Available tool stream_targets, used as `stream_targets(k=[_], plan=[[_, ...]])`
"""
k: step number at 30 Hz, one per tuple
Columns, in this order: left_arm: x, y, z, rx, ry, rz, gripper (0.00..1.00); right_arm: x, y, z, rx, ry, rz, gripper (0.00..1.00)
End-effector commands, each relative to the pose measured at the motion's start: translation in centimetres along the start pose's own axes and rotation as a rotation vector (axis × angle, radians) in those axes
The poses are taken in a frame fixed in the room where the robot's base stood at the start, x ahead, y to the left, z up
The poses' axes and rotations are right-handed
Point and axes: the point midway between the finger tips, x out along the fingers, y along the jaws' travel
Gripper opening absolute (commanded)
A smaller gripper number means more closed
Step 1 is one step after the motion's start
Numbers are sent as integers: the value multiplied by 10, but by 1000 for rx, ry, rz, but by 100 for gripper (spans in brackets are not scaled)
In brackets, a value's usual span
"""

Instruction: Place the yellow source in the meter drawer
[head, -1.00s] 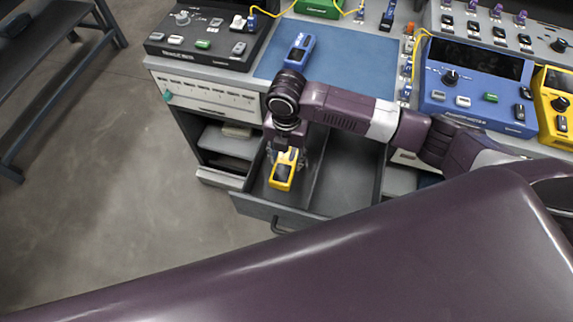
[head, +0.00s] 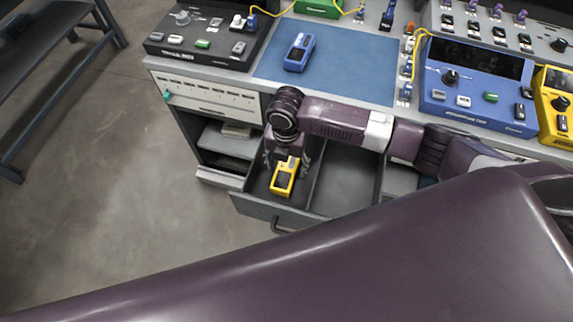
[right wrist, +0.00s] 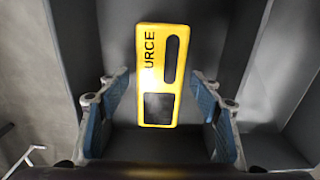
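The yellow source (head: 283,178) lies in the left compartment of the open meter drawer (head: 262,209). In the right wrist view the yellow source (right wrist: 160,75) rests on the compartment floor, with its dark screen and part of its lettering showing. My right gripper (head: 287,162) is over that compartment. Its blue-padded fingers (right wrist: 160,115) are spread wide on both sides of the source, with a gap on each side, so it is open and empty. My left gripper is not in view.
The drawer's right compartment (head: 343,180) looks empty. A blue handheld meter (head: 299,52) lies on the blue mat (head: 350,68) above. A blue bench instrument (head: 475,95) and a yellow one (head: 556,105) stand at the right. Open floor lies at the left.

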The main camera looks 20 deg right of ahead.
Motion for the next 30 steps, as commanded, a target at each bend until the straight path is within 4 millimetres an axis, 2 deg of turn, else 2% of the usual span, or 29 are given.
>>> stream_targets(k=[5,8,21,25,30], plan=[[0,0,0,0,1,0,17,-2,0,0,0,0,1,59],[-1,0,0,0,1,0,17,-10,1,1,0,-2,3,59],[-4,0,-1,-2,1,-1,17,-97,1,1,0,-2,3,59],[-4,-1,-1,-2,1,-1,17,-114,1,1,0,-1,3,59],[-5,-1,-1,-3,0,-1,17,-123,0,0,0,1,0,59]])
